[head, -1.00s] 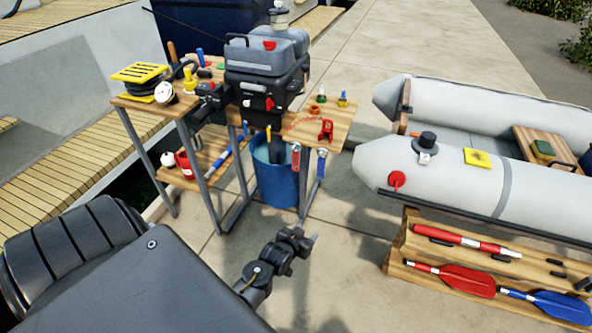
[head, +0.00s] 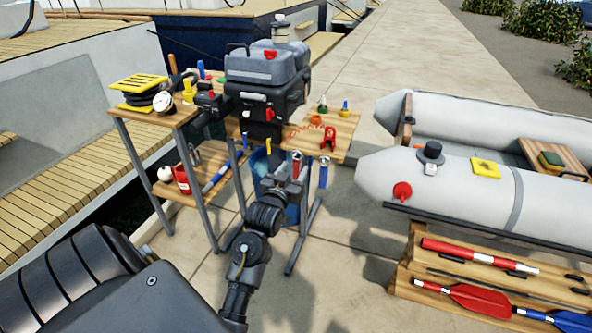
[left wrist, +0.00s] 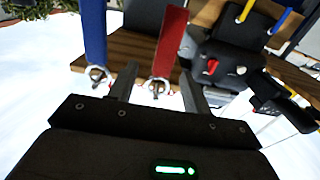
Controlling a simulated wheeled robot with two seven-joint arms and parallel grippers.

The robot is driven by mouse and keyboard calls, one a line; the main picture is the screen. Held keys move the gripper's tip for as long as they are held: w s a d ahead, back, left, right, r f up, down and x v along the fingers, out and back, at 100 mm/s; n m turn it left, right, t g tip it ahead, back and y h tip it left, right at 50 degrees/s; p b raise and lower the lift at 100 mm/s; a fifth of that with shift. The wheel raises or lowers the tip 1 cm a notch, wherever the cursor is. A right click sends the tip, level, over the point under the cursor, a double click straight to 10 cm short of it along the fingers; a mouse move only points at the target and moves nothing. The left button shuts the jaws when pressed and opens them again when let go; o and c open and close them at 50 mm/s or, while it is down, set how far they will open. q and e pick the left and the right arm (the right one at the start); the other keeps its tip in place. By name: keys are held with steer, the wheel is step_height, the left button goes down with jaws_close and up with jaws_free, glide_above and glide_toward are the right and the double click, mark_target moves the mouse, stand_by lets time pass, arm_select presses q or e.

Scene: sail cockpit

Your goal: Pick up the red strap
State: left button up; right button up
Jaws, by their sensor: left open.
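The red strap (head: 296,162) hangs from the edge of the wooden side shelf, under the outboard motor's right side. In the left wrist view the red strap (left wrist: 172,38) hangs with a metal ring at its end, lined up between my fingers. In the left wrist view my left gripper (left wrist: 158,84) shows a finger on each side of the ring. I cannot tell whether they touch. My right gripper is not in view.
A blue strap (head: 323,172) hangs just right of the red one, and shows left of it in the left wrist view (left wrist: 95,30). A blue bucket (head: 266,172) stands behind my arm. The outboard motor (head: 264,92) and a grey inflatable boat (head: 460,190) stand nearby.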

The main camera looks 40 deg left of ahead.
mark_target(296, 163)
arm_select(q)
steer(key=shift+x, duration=2.35)
steer(key=shift+w+a, duration=0.35)
steer(key=c, duration=1.1)
steer(key=shift+o, duration=0.2)
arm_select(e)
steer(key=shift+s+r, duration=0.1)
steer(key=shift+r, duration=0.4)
arm_select(q)
steer(key=shift+r, duration=0.15)
